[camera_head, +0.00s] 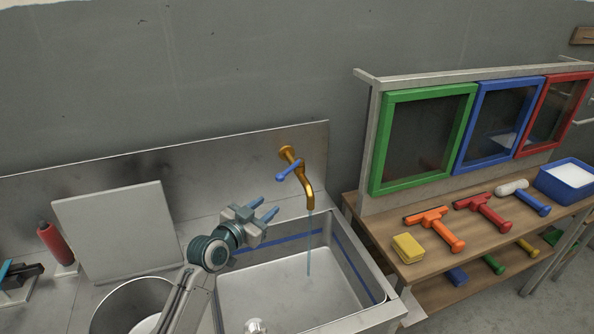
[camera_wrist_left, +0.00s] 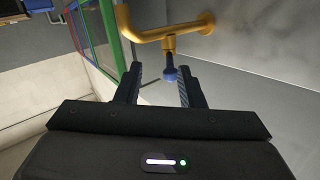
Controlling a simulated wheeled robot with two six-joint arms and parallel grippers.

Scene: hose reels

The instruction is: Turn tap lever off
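The brass tap (camera_head: 307,188) comes out of the steel splashback, and a thin stream of water (camera_head: 309,240) runs from its spout into the sink (camera_head: 290,290). Its blue lever (camera_head: 288,171) slants down to the left of the tap body. My left gripper (camera_head: 267,209) is open and empty, to the left of the spout and below the lever. In the left wrist view, the lever (camera_wrist_left: 170,74) hangs from the yellow tap (camera_wrist_left: 165,35) and shows between and beyond the two open fingers (camera_wrist_left: 160,85). Whether they touch it cannot be told. My right gripper is not in view.
A grey board (camera_head: 118,230) leans on the splashback at left, near a round metal pot (camera_head: 130,305). A wooden bench (camera_head: 415,265) at right holds a yellow sponge (camera_head: 408,248), squeegees and a blue tub (camera_head: 565,180). Framed panes (camera_head: 385,140) stand behind the bench.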

